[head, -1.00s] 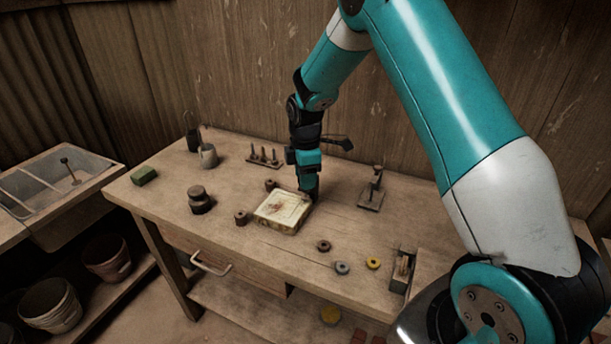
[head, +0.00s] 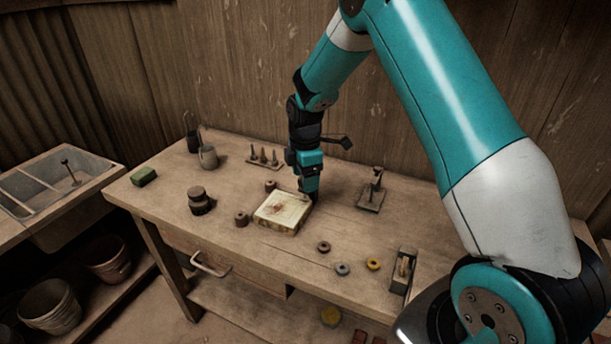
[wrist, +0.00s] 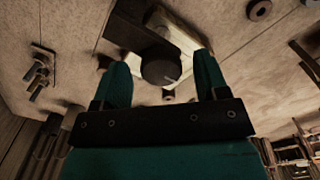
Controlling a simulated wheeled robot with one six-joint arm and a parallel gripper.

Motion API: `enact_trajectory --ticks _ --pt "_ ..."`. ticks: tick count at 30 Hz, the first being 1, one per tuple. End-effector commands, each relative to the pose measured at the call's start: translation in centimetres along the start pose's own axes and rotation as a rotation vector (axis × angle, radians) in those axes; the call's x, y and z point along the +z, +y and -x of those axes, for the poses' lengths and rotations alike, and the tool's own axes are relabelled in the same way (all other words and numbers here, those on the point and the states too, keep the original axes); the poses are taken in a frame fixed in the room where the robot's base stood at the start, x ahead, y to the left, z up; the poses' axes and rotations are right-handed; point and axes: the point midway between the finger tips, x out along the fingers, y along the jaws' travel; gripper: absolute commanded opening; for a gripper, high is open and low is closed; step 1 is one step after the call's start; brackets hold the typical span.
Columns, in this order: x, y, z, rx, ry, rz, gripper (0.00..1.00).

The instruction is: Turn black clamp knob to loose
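The black clamp knob (wrist: 160,68) shows in the wrist view as a dark round knob with a thin pale line on its face. It sits by a dark bar (wrist: 128,32) over a pale block. My gripper (wrist: 162,72) points at it, with one finger on each side and a visible gap at both sides. In the head view my gripper (head: 309,190) points down at the back right corner of the cream block (head: 284,211) on the bench. The knob cannot be made out there behind the gripper.
The wooden bench (head: 330,210) also holds a dark stand (head: 372,196) right of my gripper, a stacked weight (head: 200,203), a peg rack (head: 264,158), and several small rings. A small open box (head: 402,270) stands at the right. The bench between is mostly clear.

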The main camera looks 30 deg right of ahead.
Motion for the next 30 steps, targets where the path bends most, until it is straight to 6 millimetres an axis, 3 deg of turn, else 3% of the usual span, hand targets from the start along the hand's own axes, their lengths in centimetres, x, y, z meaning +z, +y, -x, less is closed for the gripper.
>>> enact_trajectory --ticks 7,11,24,30 --pt "0.0 0.0 0.4 -0.001 0.000 0.000 0.67" --pt "0.0 0.0 2.1 0.002 0.000 0.000 0.67" --pt "0.0 0.1 13.0 0.004 0.001 0.000 0.67" --pt "0.0 0.1 16.2 0.002 0.000 0.000 0.67"
